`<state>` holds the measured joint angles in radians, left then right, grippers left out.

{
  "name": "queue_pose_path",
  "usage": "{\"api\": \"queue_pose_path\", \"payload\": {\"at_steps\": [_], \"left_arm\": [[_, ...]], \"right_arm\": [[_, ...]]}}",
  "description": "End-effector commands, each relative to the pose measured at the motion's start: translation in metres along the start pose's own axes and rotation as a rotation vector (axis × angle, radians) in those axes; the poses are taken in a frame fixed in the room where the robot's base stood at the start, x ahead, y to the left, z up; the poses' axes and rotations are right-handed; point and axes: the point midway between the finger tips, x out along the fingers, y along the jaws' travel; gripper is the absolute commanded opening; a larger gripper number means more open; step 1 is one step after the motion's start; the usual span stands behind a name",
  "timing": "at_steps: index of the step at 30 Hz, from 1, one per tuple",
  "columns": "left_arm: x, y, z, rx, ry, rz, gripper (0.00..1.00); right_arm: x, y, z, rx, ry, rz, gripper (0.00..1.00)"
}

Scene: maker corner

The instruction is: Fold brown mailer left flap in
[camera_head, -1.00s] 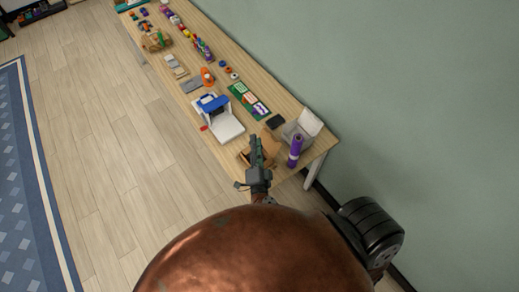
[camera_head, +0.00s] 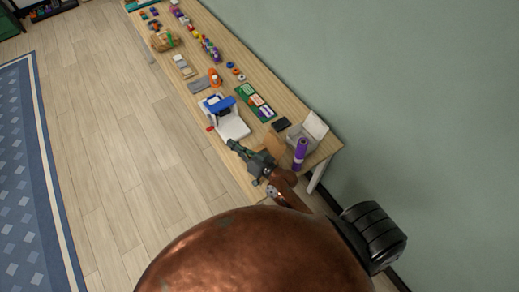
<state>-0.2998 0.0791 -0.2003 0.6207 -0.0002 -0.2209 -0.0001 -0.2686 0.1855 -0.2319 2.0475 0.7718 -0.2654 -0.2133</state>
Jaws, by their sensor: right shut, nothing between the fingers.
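The brown mailer (camera_head: 275,144) sits near the front right end of the wooden table, mostly hidden behind my right gripper and arm. One tan cardboard panel of it stands out to the right of the gripper; I cannot tell how its left flap lies. My right gripper (camera_head: 233,146) is shut and empty, over the mailer's left side, with its fingers pointing up-left toward the white machine. I cannot tell whether it touches the cardboard. My left gripper is not in view.
A purple roll (camera_head: 300,155) and an open white box (camera_head: 314,126) stand right of the mailer. A black pad (camera_head: 281,124) lies behind it. A white and blue machine (camera_head: 233,127) stands to the left. A green tray (camera_head: 245,91) with cards lies beyond.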

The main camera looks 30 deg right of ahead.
Motion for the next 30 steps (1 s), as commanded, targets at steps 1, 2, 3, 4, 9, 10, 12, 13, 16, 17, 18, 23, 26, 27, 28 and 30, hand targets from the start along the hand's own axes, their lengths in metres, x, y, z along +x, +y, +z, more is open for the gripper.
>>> {"api": "queue_pose_path", "payload": {"at_steps": [1, 2, 3, 4, 9, 10, 12, 13, 16, 17, 18, 23, 26, 27, 28, 30], "left_arm": [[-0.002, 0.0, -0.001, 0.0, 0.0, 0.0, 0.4], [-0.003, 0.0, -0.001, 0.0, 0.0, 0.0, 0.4], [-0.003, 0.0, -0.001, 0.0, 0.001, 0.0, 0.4], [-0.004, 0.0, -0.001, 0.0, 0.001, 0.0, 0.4], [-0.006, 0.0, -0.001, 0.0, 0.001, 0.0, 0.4], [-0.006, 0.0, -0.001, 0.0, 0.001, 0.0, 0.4], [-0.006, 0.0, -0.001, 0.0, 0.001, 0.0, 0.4], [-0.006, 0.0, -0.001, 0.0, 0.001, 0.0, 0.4], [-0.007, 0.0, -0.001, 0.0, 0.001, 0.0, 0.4], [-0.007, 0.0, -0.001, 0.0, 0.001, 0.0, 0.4], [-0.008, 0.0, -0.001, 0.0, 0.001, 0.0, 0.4], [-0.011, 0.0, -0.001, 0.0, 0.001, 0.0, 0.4], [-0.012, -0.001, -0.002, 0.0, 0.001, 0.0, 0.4], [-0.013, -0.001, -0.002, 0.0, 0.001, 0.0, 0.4], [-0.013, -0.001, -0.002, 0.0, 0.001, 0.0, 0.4], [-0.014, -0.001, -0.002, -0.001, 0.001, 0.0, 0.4]], "right_arm": [[0.0, 0.019, 0.015, -0.065, -0.117, 0.022, 0.0], [-0.002, 0.031, 0.025, -0.098, -0.186, 0.043, 0.0], [-0.007, 0.051, 0.037, -0.136, -0.275, 0.082, 0.0], [-0.011, 0.065, 0.043, -0.161, -0.334, 0.115, 0.0], [-0.044, 0.138, 0.055, -0.254, -0.564, 0.318, 0.0], [-0.049, 0.147, 0.055, -0.262, -0.587, 0.347, 0.0], [-0.058, 0.161, 0.054, -0.274, -0.624, 0.396, 0.0], [-0.059, 0.165, 0.054, -0.278, -0.632, 0.408, 0.0], [-0.06, 0.172, 0.055, -0.282, -0.646, 0.429, 0.0], [-0.059, 0.174, 0.057, -0.282, -0.647, 0.43, 0.0], [-0.056, 0.175, 0.059, -0.281, -0.647, 0.429, 0.0], [-0.036, 0.186, 0.072, -0.281, -0.646, 0.427, 0.0], [-0.022, 0.195, 0.082, -0.28, -0.646, 0.426, 0.0], [-0.017, 0.199, 0.086, -0.281, -0.645, 0.426, 0.0], [-0.013, 0.201, 0.089, -0.281, -0.646, 0.426, 0.0], [-0.003, 0.207, 0.096, -0.282, -0.646, 0.425, 0.0]]}}
